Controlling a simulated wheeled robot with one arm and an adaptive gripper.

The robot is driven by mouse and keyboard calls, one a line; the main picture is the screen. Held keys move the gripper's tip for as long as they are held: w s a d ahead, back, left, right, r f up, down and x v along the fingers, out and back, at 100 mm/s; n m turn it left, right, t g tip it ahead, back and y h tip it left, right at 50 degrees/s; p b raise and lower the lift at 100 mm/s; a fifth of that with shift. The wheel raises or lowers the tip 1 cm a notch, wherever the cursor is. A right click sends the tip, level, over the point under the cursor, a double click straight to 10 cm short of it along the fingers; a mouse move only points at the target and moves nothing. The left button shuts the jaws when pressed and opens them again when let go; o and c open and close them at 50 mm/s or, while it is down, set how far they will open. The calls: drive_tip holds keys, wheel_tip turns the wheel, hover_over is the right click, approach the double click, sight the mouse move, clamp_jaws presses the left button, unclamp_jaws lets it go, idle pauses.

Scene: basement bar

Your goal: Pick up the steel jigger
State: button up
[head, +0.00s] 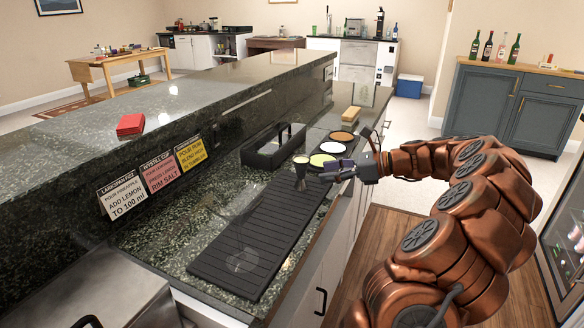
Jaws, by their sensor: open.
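The steel jigger (301,170) appears to be the small hourglass-shaped metal piece standing upright at the far end of the black bar mat (222,256). My gripper (324,172) is open, just to the right of the jigger at about its height. Its fingers point left toward the jigger. I cannot tell whether they touch it, but the jigger does not appear to be between them.
A black caddy (263,157) stands behind the jigger. Round dishes with green, white and brown contents (322,160) lie beyond my gripper. A clear glass (243,262) stands on the mat. Recipe cards (160,172) line the raised ledge at left.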

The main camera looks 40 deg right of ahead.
sight(301, 178)
drive_tip(key=x, duration=0.5)
drive_tip(key=a+x, duration=0.1)
drive_tip(key=x, duration=0.2)
drive_tip(key=shift+s+d+r, duration=0.1)
drive_tip(key=shift+s, duration=0.3)
clamp_jaws()
